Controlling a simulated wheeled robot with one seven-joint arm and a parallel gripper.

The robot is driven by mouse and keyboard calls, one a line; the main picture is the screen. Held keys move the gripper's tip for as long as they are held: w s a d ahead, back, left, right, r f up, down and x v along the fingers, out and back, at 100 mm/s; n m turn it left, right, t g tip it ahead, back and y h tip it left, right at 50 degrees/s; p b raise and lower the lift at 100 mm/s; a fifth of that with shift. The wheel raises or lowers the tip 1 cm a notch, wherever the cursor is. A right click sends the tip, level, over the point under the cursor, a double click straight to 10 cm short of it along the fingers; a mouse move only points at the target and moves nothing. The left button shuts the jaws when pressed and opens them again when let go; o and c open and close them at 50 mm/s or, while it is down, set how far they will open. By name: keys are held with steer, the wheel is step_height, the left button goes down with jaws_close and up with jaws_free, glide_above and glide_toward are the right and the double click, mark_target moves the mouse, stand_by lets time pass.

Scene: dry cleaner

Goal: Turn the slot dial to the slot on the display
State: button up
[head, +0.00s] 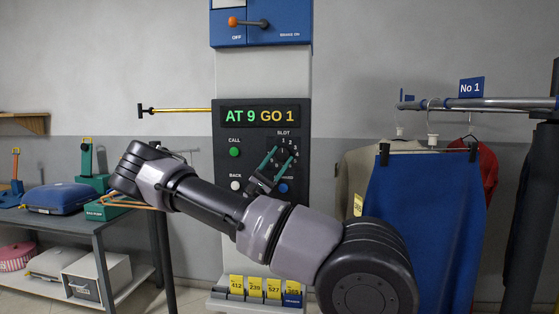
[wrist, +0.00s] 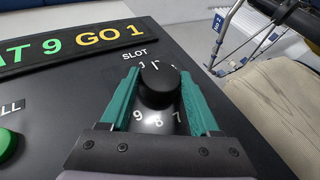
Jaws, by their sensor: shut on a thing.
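The display (head: 264,116) on the dark control panel reads "AT 9 GO 1" in green and yellow; part of it also shows in the wrist view (wrist: 75,45). The slot dial (wrist: 159,88) is a round black knob below the word SLOT, with white numbers around it. 9, 8 and 7 show on the near side. My gripper (wrist: 160,98) has its two teal fingers on either side of the knob, shut on it. In the head view my gripper (head: 278,162) covers part of the dial face. I cannot tell for sure where the knob's pointer stands.
A green CALL button (head: 234,152) and a white BACK button (head: 236,185) sit left of the dial, with a blue button (head: 283,188) below it. A blue garment (head: 420,220) hangs from the rail at right. Yellow numbered tags (head: 254,287) stand below the panel.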

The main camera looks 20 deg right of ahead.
steer(key=o, duration=1.4)
steer(key=shift+c, duration=0.2)
steer(key=v, duration=1)
steer(key=shift+a+f, duration=0.25)
steer(key=shift+f, duration=0.05)
